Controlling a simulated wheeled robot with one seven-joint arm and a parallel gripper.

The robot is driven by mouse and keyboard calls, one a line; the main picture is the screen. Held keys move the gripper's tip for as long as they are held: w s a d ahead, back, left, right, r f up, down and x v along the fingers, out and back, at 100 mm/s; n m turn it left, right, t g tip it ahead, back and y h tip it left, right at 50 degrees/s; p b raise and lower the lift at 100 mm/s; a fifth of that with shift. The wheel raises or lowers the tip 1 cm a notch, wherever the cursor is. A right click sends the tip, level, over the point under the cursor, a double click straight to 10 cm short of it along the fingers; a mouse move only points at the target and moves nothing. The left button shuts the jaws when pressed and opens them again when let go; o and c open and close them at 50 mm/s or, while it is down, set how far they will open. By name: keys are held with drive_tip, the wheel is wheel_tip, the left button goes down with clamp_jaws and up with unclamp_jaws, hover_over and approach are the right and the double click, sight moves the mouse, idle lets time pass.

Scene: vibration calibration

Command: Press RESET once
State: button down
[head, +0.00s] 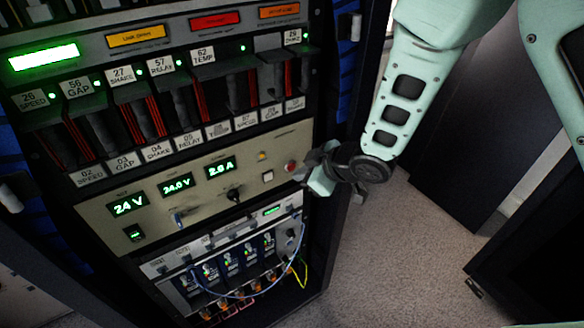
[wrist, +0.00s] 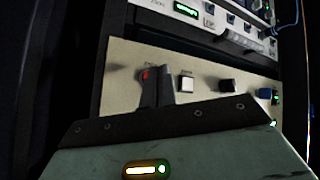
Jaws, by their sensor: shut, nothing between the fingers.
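The beige power panel (head: 150,212) carries a white square button (head: 268,177), a red round button (head: 291,166) and an amber lamp (head: 262,155) at its right end. Their labels are too small to read, so I cannot tell which is RESET. My gripper (head: 303,173) is shut and empty at the panel's right end, close to the red button. In the wrist view my gripper (wrist: 157,76) partly covers the red button (wrist: 146,75). The white button (wrist: 186,83) shows just right of the fingers there. I cannot tell whether the fingers touch the panel.
The panel also has lit displays (head: 174,184), a black knob (head: 233,196) and a rocker switch (head: 134,233). Labelled modules (head: 135,95) sit above it. A lower unit (head: 235,255) has blue and yellow cables. Open floor (head: 400,245) lies right of the rack.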

drive_tip(key=s+d, duration=0.1)
drive_tip(key=s+d+b, duration=0.1)
drive_tip(key=s, duration=0.2)
drive_tip(key=shift+s+d, duration=0.1)
drive_tip(key=shift+d, duration=0.3)
idle(0.9)
drive_tip(key=s+d+r+m+g+h+p, duration=0.2)
drive_tip(key=s+d+r, duration=0.3)
drive_tip(key=s+r, duration=0.4)
drive_tip(key=s+d+r+m+g+h+p, duration=0.2)
drive_tip(key=s+d+r+m+g+h, duration=0.1)
drive_tip(key=s+r, duration=0.6)
drive_tip(key=s+d+m+h, duration=0.1)
drive_tip(key=s+d, duration=0.1)
drive_tip(key=s, duration=0.2)
drive_tip(key=shift+s+d+m+g+h+p, duration=0.25)
drive_tip(key=shift+m+g+h+p, duration=0.05)
drive_tip(key=shift+g+h+p, duration=0.1)
drive_tip(key=shift+r, duration=0.1)
